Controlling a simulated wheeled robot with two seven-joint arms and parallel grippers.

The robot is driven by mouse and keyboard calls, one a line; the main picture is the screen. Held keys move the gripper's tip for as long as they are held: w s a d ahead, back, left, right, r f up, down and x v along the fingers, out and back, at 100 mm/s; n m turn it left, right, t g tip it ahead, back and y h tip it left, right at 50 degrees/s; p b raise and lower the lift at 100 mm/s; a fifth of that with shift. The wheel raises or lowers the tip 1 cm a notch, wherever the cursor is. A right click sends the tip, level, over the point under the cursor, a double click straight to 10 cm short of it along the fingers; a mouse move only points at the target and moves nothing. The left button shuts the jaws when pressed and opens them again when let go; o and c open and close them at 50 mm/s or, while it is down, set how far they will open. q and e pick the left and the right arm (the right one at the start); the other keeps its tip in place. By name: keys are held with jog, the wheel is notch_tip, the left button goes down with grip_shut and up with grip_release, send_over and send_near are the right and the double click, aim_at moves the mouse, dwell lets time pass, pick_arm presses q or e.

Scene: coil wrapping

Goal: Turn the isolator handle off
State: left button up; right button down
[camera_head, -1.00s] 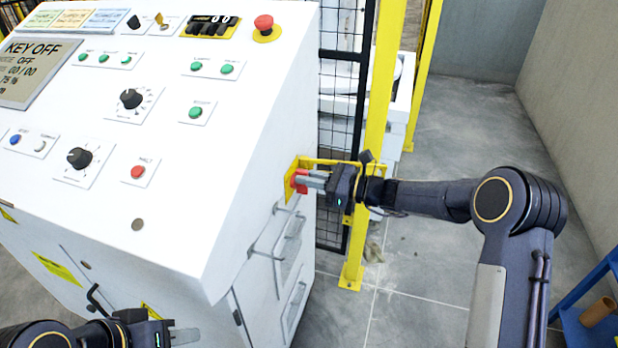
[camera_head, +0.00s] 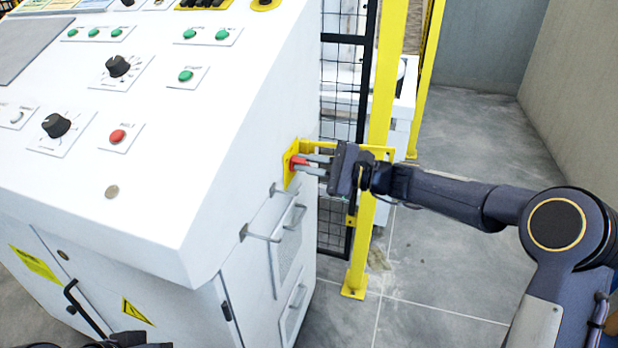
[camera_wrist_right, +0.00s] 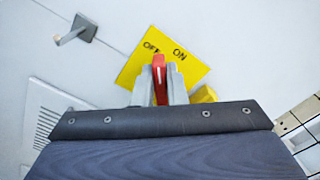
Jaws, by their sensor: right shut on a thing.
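The red isolator handle (camera_head: 298,161) sits on a yellow plate (camera_head: 289,168) on the right side of the white console. In the right wrist view, the handle (camera_wrist_right: 159,75) stands between the two grey fingers of my right gripper (camera_wrist_right: 160,86), which is shut on it. The yellow plate (camera_wrist_right: 190,72) there reads OFF and ON; the handle's tip lies between the two words, and the handle partly covers OFF. The right gripper (camera_head: 312,165) reaches the handle from the right in the head view. Only a dark part of my left gripper shows at the bottom left edge; its fingers are hidden.
The white console (camera_head: 230,120) carries knobs and buttons; its display (camera_head: 30,48) is blank grey. Handles (camera_head: 285,220) stick out from its side below the isolator. A yellow post (camera_head: 385,130) and black mesh fence (camera_head: 345,100) stand close behind the right gripper. Open floor (camera_head: 450,260) lies to the right.

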jog(key=shift+s+a+f+n+b, duration=0.1)
jog(key=shift+f+n+b, duration=0.15)
jog(key=shift+n+b, duration=1.6)
jog(key=shift+s+d+f+n+b, duration=0.15)
jog(key=shift+f+n+b, duration=0.1)
jog(key=shift+n+b, duration=1.65)
jog(key=shift+s+a+f+n+b, duration=0.2)
jog(key=shift+n+b, duration=1.05)
jog(key=shift+b, duration=1.15)
jog(key=shift+w, duration=0.1)
jog(key=c, duration=1.5)
grip_release()
jog(key=shift+o, duration=0.2)
jog(key=p+v, duration=0.1)
jog(key=v, duration=0.7)
